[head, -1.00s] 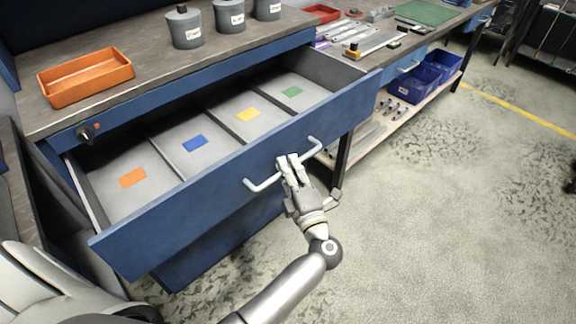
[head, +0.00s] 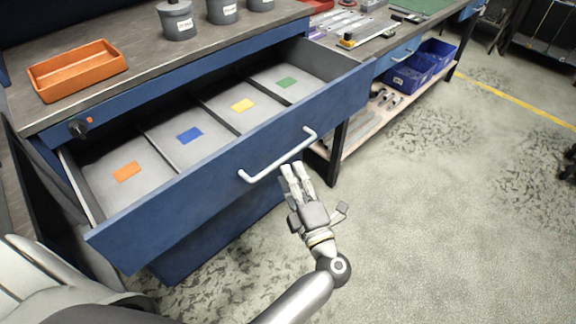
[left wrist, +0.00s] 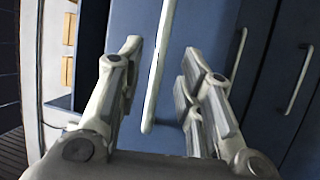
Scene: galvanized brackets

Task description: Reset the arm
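My left gripper (head: 293,170) is open and empty just in front of the pulled-out blue drawer (head: 170,210). Its fingers point at the drawer's pale handle (head: 272,168) and sit a little below and apart from it in the head view. In the left wrist view, my left gripper (left wrist: 161,58) has its fingers spread, with the handle (left wrist: 155,75) showing in the gap between them, beyond the tips. The drawer stands open and its compartments are empty except for orange, blue, yellow and green patches on their floors. My right gripper is not in view.
An orange tray (head: 78,72) and several grey lidded pots (head: 176,22) stand on the worktop. Blue bins (head: 410,74) and metal parts lie on a low shelf at right. The floor (head: 430,220) right of my gripper is clear.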

